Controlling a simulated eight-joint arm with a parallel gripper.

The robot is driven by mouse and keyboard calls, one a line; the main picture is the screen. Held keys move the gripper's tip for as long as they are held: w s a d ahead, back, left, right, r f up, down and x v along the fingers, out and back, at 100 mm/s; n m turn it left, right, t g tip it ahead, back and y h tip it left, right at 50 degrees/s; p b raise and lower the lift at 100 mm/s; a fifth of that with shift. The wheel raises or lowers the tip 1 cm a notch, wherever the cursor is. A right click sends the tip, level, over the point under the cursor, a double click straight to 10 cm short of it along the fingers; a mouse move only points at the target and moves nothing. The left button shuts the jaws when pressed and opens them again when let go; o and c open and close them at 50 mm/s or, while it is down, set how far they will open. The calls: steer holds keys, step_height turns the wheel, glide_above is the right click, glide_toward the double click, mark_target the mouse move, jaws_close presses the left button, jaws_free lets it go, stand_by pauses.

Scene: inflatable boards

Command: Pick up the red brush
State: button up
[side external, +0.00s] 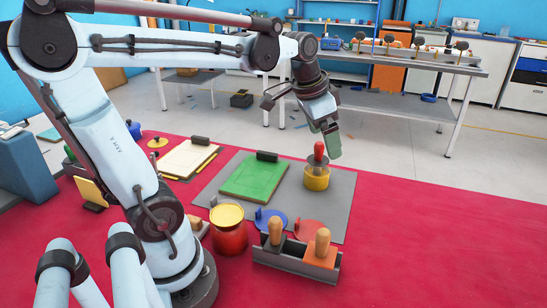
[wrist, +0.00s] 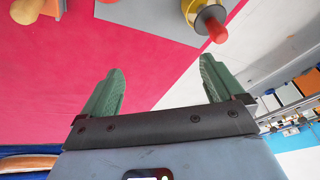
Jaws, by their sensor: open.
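The red brush (side external: 318,152) stands upright with its red handle up, in or on a yellow round holder (side external: 317,181). Its lower end is hidden. In the wrist view the red handle end (wrist: 216,31) shows at the top right, with the yellow holder (wrist: 194,7) behind it, cut by the frame edge. My gripper (side external: 334,146) hangs just right of the brush handle in the side view. In the wrist view my gripper (wrist: 160,68) is open, with nothing between its green fingers. The brush lies beyond the fingertips, apart from them.
A grey mat (side external: 340,204) on the red table bears a green board (side external: 254,177) and the yellow holder. A grey box with wooden-handled tools (side external: 296,264) and a red pot (side external: 229,238) stand nearer. The table's far edge lies behind the brush; red table is clear at right.

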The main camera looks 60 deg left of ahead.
mark_target(318, 143)
steer(key=w+a+m+g+h, duration=0.1)
steer(key=w+a+m+g, duration=0.3)
steer(key=a, duration=0.7)
steer(key=shift+n+t, duration=0.7)
steer(key=shift+n, duration=0.1)
steer(key=f, duration=0.3)
steer(key=w+f, duration=0.1)
steer(key=f, duration=0.3)
steer(key=w+f, duration=0.1)
steer(key=f, duration=0.3)
steer(key=shift+w+d+f, duration=0.15)
steer(key=shift+w+d, duration=0.1)
steer(key=shift+d, duration=0.15)
steer(key=shift+c, duration=0.2)
steer(key=c, duration=1.1)
